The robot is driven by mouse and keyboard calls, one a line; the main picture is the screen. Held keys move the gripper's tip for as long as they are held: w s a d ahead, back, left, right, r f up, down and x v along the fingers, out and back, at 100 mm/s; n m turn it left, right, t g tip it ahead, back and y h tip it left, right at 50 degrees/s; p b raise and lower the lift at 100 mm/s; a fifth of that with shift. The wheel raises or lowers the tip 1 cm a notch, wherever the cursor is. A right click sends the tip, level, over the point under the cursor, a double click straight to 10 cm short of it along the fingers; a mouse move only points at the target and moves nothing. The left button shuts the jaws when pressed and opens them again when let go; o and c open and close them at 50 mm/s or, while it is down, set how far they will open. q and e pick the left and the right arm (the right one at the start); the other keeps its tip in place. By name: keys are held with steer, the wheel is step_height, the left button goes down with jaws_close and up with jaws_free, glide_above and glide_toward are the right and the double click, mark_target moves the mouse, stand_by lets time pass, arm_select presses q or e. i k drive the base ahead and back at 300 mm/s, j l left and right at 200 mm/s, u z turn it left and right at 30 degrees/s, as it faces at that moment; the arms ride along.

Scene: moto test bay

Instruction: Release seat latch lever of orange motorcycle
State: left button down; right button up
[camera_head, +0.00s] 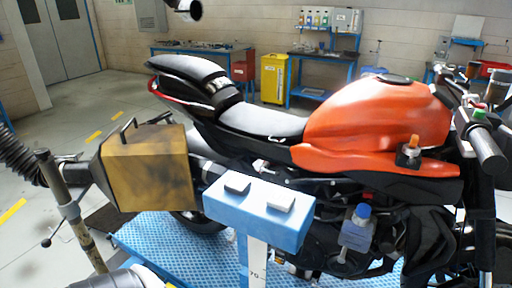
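The orange motorcycle (375,115) stands on the blue platform, with its tank and handlebar to the right and its tail to the left. Its black seat (262,121) lies behind the tank, and the raised rear seat part (190,75) is at the tail. A small pale piece (277,139) shows under the seat's front edge; I cannot tell whether it is the latch lever. Neither of my grippers is in view.
A yellow-brown box (147,165) with a black hose (18,160) stands left of the motorcycle. A blue block (259,212) on a post stands in front, bearing a black and a white pad. The textured blue platform (185,255) lies below. Workbenches line the back wall.

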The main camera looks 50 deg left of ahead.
mark_target(270, 171)
steer(key=k+j, duration=0.1)
steer(key=j, duration=1.4)
steer(key=k+j, duration=0.15)
steer(key=j, duration=0.6)
